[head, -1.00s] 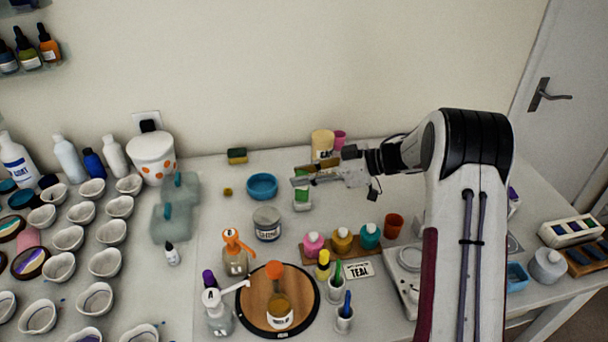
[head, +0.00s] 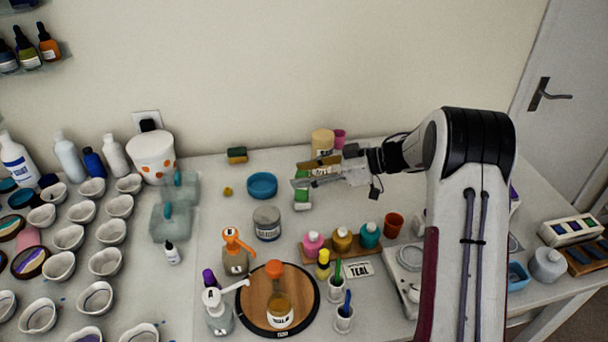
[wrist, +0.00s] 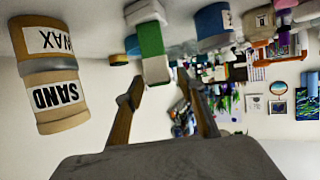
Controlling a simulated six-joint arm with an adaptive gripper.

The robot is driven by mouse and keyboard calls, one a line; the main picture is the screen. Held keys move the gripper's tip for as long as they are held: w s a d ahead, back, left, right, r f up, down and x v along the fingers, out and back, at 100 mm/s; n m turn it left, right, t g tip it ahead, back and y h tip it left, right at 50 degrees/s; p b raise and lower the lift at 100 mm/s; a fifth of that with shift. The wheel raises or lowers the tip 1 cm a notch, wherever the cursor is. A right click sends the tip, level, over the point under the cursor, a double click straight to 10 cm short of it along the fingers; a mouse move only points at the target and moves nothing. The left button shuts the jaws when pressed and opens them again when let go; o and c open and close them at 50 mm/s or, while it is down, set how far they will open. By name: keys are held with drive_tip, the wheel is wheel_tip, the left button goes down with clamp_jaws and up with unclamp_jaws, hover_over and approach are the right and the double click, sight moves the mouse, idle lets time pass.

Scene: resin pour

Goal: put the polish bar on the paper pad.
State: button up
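A green and white block (head: 302,198), which looks like the polish bar, is on the table at the back, partly hidden by my gripper in the head view. It also shows in the wrist view (wrist: 150,42), beyond the fingertips and nearer the left finger. My gripper (head: 298,174) is over the back of the table. In the wrist view its two fingers (wrist: 162,88) are spread apart with nothing between them. I cannot pick out the paper pad with certainty in either view.
A tan jar (head: 322,140) and a pink cup (head: 340,138) stand close behind my gripper. A blue dish (head: 262,185) and a grey-lidded jar (head: 267,223) are to its left. Several small bottles on a wooden rack (head: 322,255) stand in front.

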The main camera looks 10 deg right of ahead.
drive_tip(key=v, duration=1.1)
drive_tip(key=shift+d, duration=0.25)
drive_tip(key=shift+s, duration=0.15)
